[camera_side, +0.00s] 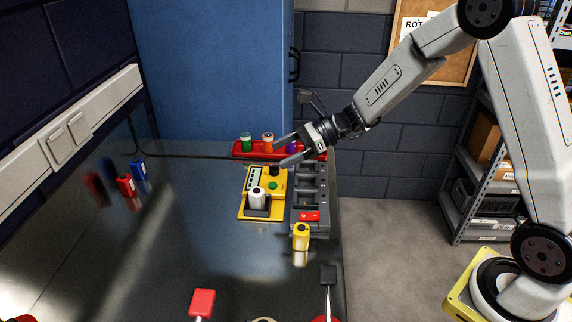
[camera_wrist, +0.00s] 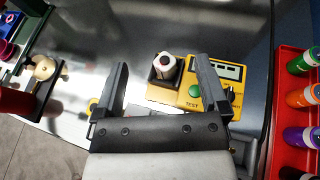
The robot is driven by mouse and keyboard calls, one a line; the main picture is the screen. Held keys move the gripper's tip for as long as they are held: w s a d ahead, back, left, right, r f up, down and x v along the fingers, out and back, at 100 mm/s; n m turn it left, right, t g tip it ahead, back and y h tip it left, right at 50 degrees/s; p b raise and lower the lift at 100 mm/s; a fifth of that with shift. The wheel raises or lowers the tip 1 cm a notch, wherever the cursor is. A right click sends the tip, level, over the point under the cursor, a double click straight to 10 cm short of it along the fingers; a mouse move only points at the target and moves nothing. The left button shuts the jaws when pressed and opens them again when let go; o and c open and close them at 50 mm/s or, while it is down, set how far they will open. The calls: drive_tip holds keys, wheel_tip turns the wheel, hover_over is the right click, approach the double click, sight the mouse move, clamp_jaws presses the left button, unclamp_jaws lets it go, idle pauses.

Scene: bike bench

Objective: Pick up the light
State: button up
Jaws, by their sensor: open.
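In the wrist view the light (camera_wrist: 165,68) sits in the holder, left of the green TEST button on the tester (camera_wrist: 160,96). My gripper (camera_side: 279,152) is open and empty, above and behind the tester in the side view. In the wrist view my gripper's fingers (camera_wrist: 161,66) are spread, with the light beyond them, showing in the gap between. No contact with the light is visible.
A red rack (camera_side: 240,155) with green, orange and purple bottles stands behind the tester. A grey compartment tray (camera_side: 296,212) holding a red item (camera_side: 309,216) is to its right. A yellow bottle-like item (camera_side: 301,238) stands in front. Red (camera_side: 126,185) and blue (camera_side: 139,171) items stand left.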

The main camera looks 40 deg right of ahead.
approach(256, 195)
drive_tip(key=shift+w+a+f, duration=0.3)
drive_tip(key=shift+w+f, duration=0.15)
drive_tip(key=shift+f, duration=0.05)
drive_tip(key=shift+w+a+f, duration=0.25)
drive_tip(key=shift+w+f, duration=0.2)
drive_tip(key=shift+w, duration=0.05)
drive_tip(key=shift+x, duration=1.35)
drive_tip(key=shift+x, duration=2.6)
drive_tip(key=shift+d+f, duration=0.1)
clamp_jaws()
